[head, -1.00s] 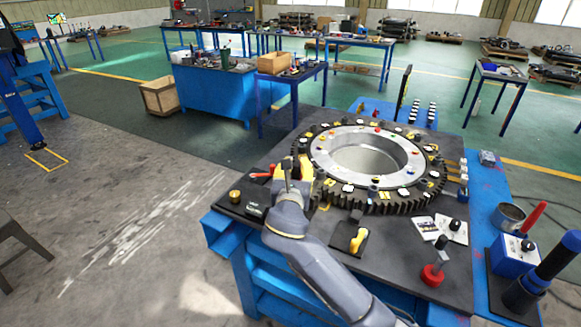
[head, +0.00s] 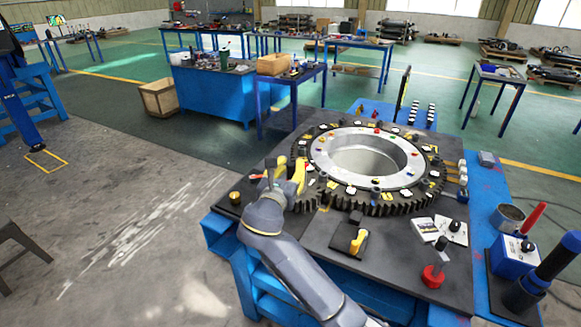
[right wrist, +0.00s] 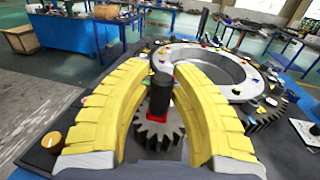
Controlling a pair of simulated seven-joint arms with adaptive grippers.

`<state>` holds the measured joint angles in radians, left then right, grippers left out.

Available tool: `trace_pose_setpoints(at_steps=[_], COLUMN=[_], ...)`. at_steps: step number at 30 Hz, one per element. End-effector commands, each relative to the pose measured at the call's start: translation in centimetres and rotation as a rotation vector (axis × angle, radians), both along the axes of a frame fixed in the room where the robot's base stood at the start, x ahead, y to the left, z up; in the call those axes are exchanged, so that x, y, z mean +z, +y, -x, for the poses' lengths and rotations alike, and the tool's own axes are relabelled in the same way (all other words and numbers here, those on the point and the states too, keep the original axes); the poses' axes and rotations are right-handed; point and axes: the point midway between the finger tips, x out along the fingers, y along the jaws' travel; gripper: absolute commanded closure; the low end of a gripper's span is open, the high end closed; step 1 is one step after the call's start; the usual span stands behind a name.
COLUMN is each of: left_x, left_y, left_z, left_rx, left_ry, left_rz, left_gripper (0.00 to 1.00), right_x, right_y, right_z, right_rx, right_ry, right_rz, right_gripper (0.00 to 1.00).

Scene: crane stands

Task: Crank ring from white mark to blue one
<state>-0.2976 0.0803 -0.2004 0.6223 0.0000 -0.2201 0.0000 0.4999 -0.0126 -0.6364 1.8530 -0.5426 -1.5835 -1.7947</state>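The large dark toothed ring (head: 385,207) lies flat on the bench around a pale metal hub (head: 325,165). Several white and yellow tags and small coloured dots sit on it; I cannot tell which are the task's white and blue marks. My right gripper (head: 291,168) is at the ring's left side. In the right wrist view its yellow fingers (right wrist: 163,72) stand apart, on either side of an upright black handle (right wrist: 160,98). This handle stands over a small dark pinion (right wrist: 158,132). Whether the fingers touch the handle is unclear. My left gripper is not in view.
A yellow lever (head: 358,240) on a dark plate and a red-based knob (head: 433,276) stand in front of the ring. A brass knob (head: 235,198) is at the left bench corner. A metal cup (head: 509,216) and a blue box (head: 514,256) stand at the right.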

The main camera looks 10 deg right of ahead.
Motion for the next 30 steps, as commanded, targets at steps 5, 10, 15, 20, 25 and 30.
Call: trace_pose_setpoints(at_steps=[5,10,15,20,25,30], left_x=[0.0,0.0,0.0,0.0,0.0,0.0], left_y=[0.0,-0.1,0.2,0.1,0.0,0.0], left_z=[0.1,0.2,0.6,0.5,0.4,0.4], left_rx=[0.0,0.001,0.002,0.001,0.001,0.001], left_ry=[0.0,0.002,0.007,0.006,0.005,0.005], left_rz=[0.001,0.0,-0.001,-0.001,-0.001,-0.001], left_gripper=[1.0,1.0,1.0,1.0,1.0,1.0], right_x=[0.0,0.0,0.0,0.0,0.0,0.0], right_y=[-0.1,-0.1,0.0,0.8,2.1,3.4], right_z=[0.0,0.0,0.3,1.8,4.5,7.1], right_rx=[-0.002,-0.003,-0.003,-0.002,-0.001,-0.001], right_ry=[0.0,0.0,0.0,0.0,0.0,0.001], right_rz=[0.001,0.001,0.001,0.0,-0.001,-0.002], right_gripper=[0.57,0.55,0.55,0.55,0.55,0.55])
